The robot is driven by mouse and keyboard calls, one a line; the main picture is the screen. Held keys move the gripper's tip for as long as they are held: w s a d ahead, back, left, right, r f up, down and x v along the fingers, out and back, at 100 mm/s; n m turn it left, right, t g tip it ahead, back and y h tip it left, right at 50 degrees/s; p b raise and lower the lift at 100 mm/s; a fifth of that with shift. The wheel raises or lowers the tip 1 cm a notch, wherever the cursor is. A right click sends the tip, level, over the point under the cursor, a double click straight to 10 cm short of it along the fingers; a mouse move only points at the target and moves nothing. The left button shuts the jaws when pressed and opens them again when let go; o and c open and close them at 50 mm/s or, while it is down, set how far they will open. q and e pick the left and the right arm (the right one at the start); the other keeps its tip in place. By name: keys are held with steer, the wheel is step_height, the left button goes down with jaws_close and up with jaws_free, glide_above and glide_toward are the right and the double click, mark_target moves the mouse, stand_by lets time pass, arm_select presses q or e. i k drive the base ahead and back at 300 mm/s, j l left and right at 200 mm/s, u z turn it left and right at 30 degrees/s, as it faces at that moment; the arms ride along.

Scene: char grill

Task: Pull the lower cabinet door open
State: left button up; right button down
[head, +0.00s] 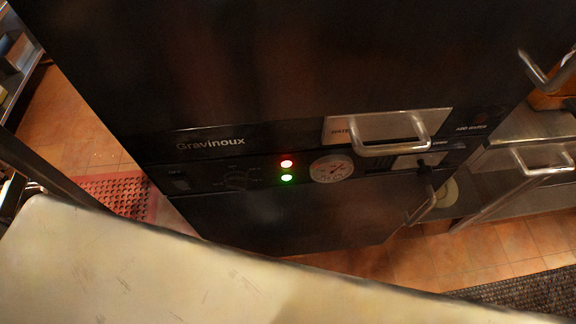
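A large black cabinet marked "Gravinoux" fills the middle of the head view. Its lower door (290,222) is the dark panel below the control strip, and it looks shut. The door's lower part is hidden behind a pale worktop. A metal bar handle (424,207) stands out at the right end of the lower door. Neither of my grippers is in view, so nothing shows near this handle.
The pale worktop (150,265) crosses the foreground in front of the cabinet. The control strip has lights, a dial (331,169) and a metal handle (392,148). The upper door's handle (545,76) is at right. Tiled floor (480,248) shows clear beyond.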

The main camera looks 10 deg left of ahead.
mark_target(280, 221)
steer(key=k+l+u, duration=0.15)
steer(key=l+u, duration=0.2)
steer(key=k+l+u, duration=0.15)
steer(key=u, duration=0.15)
